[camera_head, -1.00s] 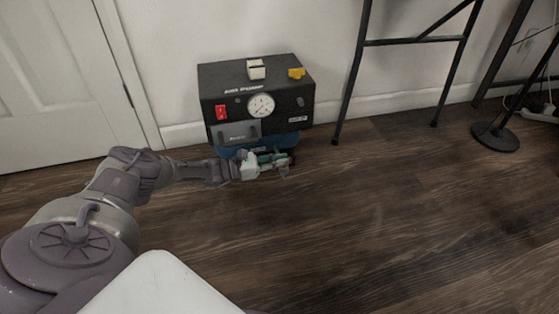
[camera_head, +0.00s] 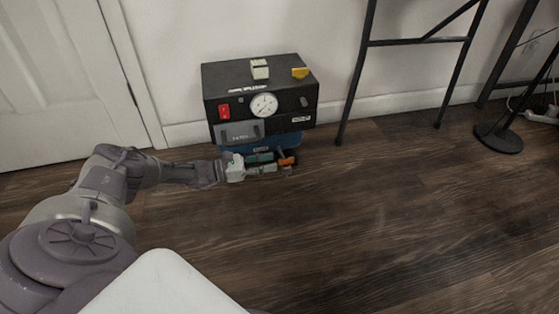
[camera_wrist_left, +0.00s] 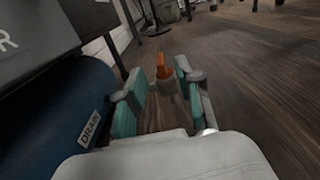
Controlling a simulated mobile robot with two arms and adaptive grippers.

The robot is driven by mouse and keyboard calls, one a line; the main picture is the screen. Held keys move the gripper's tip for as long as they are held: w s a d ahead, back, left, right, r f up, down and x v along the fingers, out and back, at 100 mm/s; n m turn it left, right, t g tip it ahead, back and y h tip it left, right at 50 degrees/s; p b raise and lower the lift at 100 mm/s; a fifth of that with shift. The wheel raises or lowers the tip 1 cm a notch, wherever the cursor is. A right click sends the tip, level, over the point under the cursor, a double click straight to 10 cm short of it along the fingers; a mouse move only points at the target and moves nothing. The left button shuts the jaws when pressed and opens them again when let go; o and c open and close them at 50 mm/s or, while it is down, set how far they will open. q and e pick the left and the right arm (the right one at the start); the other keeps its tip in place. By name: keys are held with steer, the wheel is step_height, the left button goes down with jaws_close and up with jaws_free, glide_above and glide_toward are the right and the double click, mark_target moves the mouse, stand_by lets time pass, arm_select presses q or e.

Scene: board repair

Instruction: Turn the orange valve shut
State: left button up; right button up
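The orange valve (camera_head: 287,161) sits low at the front right of the air pump's blue tank. In the left wrist view the orange valve (camera_wrist_left: 162,66) stands out ahead, between the two teal fingers and beyond or near their tips. My left gripper (camera_head: 278,162) reaches in from the left along the front of the tank. In the left wrist view my left gripper (camera_wrist_left: 160,88) is open, with a clear gap between its fingers. I cannot tell whether a finger touches the valve. My right gripper is not in view.
The black air pump (camera_head: 285,103) with a gauge and red switch stands against the wall. Its blue tank (camera_wrist_left: 72,108), labelled DRAIN, is close left of the gripper. A black metal stand (camera_head: 354,75) is to the right. The wooden floor in front is clear.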

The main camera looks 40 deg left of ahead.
arm_select(q)
steer(key=v, duration=0.7)
stand_by(0.4)
